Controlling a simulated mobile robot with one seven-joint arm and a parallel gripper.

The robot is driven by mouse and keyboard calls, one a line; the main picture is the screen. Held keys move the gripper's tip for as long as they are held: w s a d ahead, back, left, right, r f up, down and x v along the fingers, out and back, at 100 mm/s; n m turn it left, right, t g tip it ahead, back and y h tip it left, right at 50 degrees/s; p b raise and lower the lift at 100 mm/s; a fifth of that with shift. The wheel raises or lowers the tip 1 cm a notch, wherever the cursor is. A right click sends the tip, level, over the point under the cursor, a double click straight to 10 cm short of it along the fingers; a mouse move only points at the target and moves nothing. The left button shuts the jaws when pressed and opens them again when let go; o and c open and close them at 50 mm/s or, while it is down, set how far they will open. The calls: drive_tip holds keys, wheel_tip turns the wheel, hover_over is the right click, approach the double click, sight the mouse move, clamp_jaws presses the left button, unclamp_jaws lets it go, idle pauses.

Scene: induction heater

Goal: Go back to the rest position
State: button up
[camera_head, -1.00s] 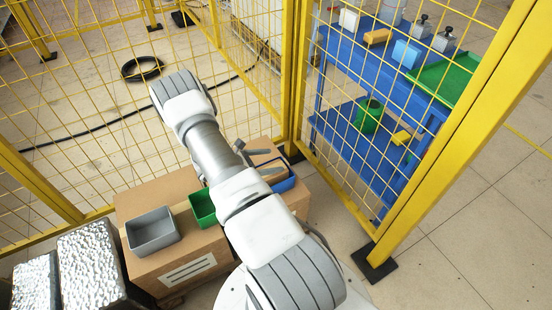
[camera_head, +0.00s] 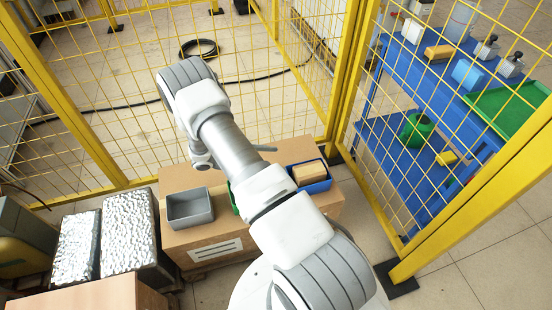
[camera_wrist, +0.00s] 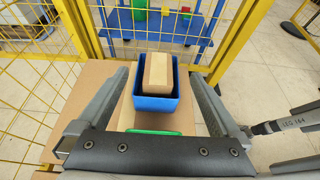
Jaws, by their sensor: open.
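My arm reaches out over the cardboard box in the head view and hides part of its top. My gripper (camera_wrist: 160,76) is open and empty in the wrist view, its two fingers spread to either side of the blue bin (camera_wrist: 154,104) in the picture. A tan wooden block (camera_wrist: 157,72) lies inside that bin. In the head view the blue bin (camera_head: 318,187) and the block (camera_head: 309,173) show to the right of my arm. My gripper's fingers are mostly hidden there behind the arm.
The cardboard box (camera_head: 180,180) also carries a grey bin (camera_head: 190,212) and a mostly hidden green bin (camera_head: 233,198). Yellow mesh fencing (camera_head: 345,75) stands behind and to the right. A blue table (camera_head: 425,75) with items stands beyond it. Silver-topped blocks (camera_head: 128,228) stand left.

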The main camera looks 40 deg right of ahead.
idle(0.3)
drive_tip(key=s+a+r+m+t+y, duration=0.1)
drive_tip(key=s+a+r+m+y, duration=0.2)
drive_tip(key=r, duration=0.9)
drive_tip(key=a+r+m+t+y, duration=0.1)
drive_tip(key=a+r+m+y, duration=0.3)
drive_tip(key=r, duration=0.9)
drive_tip(key=s+a+r+m+t+y, duration=0.6)
drive_tip(key=s+a+r+m+t, duration=0.15)
drive_tip(key=s+a+r, duration=0.75)
wheel_tip(320, 180, up, 18)
drive_tip(key=d+p, duration=0.2)
drive_tip(key=p, duration=1.7)
drive_tip(key=shift+s, duration=0.25)
